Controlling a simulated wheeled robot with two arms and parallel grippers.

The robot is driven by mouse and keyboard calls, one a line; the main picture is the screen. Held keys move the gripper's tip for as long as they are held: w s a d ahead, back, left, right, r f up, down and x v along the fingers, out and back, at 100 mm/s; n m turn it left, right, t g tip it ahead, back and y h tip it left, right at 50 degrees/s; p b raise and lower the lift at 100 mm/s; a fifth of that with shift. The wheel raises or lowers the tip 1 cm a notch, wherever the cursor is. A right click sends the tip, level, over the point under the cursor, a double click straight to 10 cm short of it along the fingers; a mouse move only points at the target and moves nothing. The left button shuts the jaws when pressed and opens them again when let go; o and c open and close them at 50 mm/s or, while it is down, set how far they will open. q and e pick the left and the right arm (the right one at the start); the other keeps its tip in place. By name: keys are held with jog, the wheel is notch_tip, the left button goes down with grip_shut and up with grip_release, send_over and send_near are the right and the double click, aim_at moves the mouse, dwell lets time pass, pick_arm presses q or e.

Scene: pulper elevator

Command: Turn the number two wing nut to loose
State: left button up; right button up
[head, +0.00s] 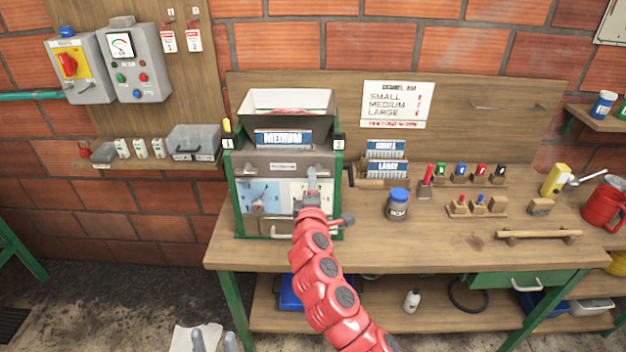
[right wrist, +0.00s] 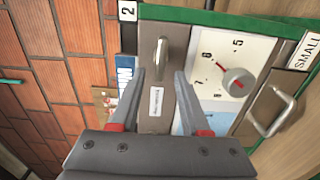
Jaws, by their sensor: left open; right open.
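The pulper (head: 283,160) stands at the left of the bench under a MEDIUM sign. The number 2 tag (head: 339,142) is at its right edge and also shows in the right wrist view (right wrist: 128,11). The metal wing nut (right wrist: 162,56) nearest that tag appears upright in the right wrist view. My right gripper (head: 312,183) is open in front of the pulper; its fingers lie either side of the wing nut in the picture. Contact cannot be told. In the head view this gripper largely hides the nut.
A dial knob (right wrist: 238,82) and a metal handle (right wrist: 272,108) sit on the pulper's front close to my right gripper. A blue-lidded jar (head: 398,205) and a red marker in a holder stand to the right. Wall boxes (head: 133,60) hang at the left.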

jog(key=s+b, duration=0.4)
jog(key=s, duration=1.1)
jog(key=shift+w+f, duration=0.15)
